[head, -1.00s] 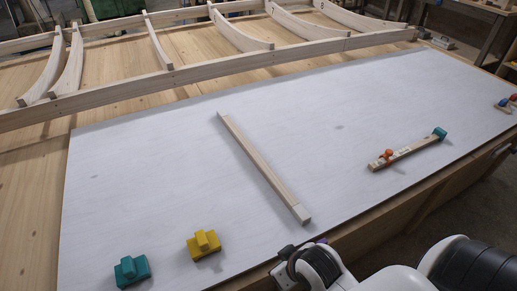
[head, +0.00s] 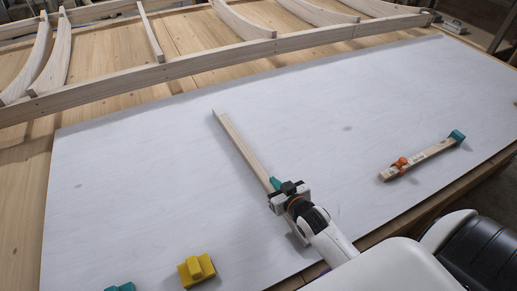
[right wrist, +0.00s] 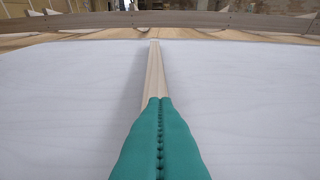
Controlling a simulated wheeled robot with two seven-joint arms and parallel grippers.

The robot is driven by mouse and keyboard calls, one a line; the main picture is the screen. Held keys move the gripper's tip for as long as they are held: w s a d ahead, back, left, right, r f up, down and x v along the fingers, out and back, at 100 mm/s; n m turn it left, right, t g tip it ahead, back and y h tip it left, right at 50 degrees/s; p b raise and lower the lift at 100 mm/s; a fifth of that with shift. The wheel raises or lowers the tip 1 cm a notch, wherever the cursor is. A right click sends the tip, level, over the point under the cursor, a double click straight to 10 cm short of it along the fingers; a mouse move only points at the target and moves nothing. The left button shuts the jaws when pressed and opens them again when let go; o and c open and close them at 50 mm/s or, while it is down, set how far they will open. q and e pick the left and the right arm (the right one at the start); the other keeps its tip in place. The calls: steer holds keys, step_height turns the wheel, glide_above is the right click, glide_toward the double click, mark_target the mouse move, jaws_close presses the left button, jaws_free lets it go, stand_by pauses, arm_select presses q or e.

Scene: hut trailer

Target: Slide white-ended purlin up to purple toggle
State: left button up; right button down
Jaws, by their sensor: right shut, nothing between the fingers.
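The purlin (head: 240,143) is a long pale wooden bar lying on the white board, running from far left to near right. My right arm covers much of its near part, and a short pale piece of the near end (head: 300,238) shows beside the arm. My right gripper (head: 275,184) has teal fingers, shut and empty, over the purlin's middle. In the right wrist view the closed fingers (right wrist: 160,101) line up with the purlin (right wrist: 155,70) running away ahead; I cannot tell whether they touch it. The purple toggle is not clearly visible. My left gripper is not in view.
A yellow block (head: 196,269) and a teal block (head: 121,287) sit at the front left. A short bar with orange and teal fittings (head: 425,155) lies at right. A wooden frame with curved ribs (head: 165,75) stands behind.

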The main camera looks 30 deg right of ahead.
mark_target(258, 161)
steer(key=shift+w+d+f, duration=0.15)
steer(key=shift+w+d, duration=0.05)
steer(key=shift+w, duration=0.35)
steer(key=shift+w+d+f, duration=0.15)
steer(key=shift+w+d, duration=0.05)
steer(key=shift+w, duration=0.35)
steer(key=w, duration=1)
steer(key=shift+w+r, duration=0.15)
steer(key=shift+w, duration=0.15)
steer(key=shift+f+p, duration=0.3)
steer(key=shift+p, duration=0.1)
steer(key=shift+s+f, duration=0.1)
steer(key=shift+f, duration=0.35)
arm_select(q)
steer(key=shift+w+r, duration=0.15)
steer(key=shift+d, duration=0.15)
arm_select(e)
steer(key=shift+s+f, duration=0.15)
